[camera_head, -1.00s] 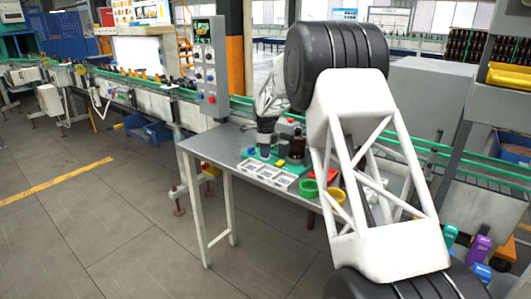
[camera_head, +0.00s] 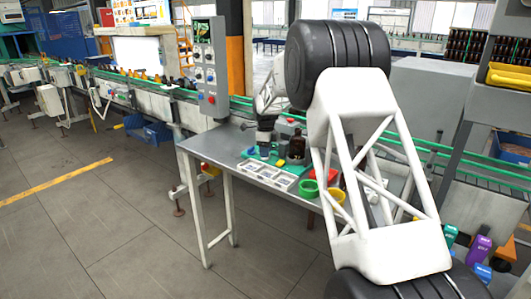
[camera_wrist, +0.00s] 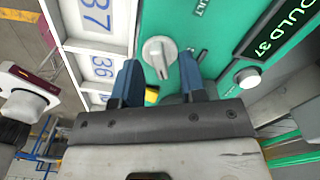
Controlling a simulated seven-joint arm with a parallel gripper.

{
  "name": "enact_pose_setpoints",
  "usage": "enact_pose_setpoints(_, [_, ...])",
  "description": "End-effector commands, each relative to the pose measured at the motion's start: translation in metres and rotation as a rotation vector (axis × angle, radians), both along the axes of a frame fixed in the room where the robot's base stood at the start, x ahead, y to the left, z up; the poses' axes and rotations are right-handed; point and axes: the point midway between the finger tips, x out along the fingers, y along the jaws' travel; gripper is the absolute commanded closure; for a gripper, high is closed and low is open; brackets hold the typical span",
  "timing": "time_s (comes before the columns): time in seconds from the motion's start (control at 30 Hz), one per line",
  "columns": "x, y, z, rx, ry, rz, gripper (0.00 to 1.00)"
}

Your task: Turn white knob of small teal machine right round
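The small teal machine (camera_wrist: 215,25) fills the upper part of the wrist view. My gripper (camera_wrist: 159,64) is open, one blue fingertip on the left and one on the right of the knob, with gaps visible on both sides. I cannot tell how far the tips are above the panel. In the head view the teal machine (camera_head: 250,153) sits on the grey table, partly hidden by my gripper (camera_head: 264,148), which is small there.
On the machine are a lit display (camera_wrist: 285,32) and a white round button (camera_wrist: 248,77). A yellow piece (camera_wrist: 152,96) shows between the fingers. White numbered trays (camera_wrist: 100,67) lie to the left. Green (camera_head: 308,188) and yellow (camera_head: 336,195) bowls and a brown bottle (camera_head: 298,147) stand nearby.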

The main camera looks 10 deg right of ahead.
Motion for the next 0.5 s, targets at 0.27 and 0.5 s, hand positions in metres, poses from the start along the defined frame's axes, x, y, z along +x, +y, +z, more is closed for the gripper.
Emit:
enact_pose_setpoints(0.27, [0.0, 0.0, 0.033, 0.001, -0.001, 0.0, 0.62])
enact_pose_setpoints(0.5, [0.0, 0.0, 0.06, 0.0, -0.001, 0.0, 0.62])
